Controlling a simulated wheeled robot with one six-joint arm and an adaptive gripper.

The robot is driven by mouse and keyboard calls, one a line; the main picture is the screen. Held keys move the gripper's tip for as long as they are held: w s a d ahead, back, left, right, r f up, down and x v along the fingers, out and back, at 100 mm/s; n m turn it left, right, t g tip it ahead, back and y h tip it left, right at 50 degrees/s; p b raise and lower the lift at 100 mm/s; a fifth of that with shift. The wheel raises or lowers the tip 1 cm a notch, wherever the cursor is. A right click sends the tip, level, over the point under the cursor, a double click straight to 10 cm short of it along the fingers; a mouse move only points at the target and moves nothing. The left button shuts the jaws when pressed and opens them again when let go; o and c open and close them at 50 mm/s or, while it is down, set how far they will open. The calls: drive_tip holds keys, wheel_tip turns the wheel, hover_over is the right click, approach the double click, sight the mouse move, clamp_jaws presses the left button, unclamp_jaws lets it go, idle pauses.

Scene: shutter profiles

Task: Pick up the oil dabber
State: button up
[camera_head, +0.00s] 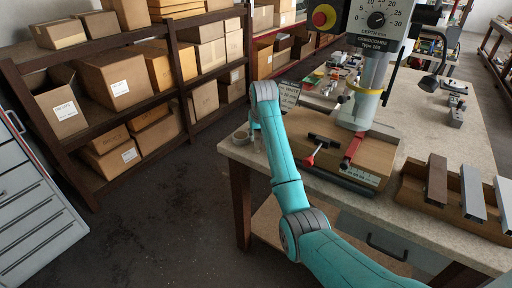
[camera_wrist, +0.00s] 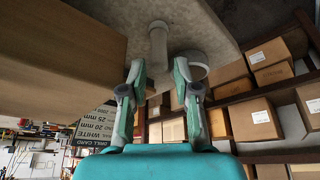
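The oil dabber seems to be the pale upright cylinder (camera_wrist: 158,42) in the wrist view, where the scene appears upside down. It stands on the pale bench top near a corner. My gripper (camera_wrist: 158,75) is open, with one finger on each side of the dabber's free end. A gap shows on both sides, and I see no contact. How deep the dabber reaches between the fingers is hard to tell. In the head view my arm hides most of the gripper and dabber.
A small pale round cup (camera_wrist: 198,66) stands close beside one finger; it also shows in the head view (camera_head: 241,137). A wooden block (camera_head: 345,160) with a red-handled tool (camera_head: 315,152) lies right of my arm. Shelves of cardboard boxes (camera_head: 125,80) stand left across the aisle.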

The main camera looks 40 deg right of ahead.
sight(257, 139)
drive_tip(key=shift+x, duration=3.1)
drive_tip(key=shift+s, duration=0.1)
clamp_jaws()
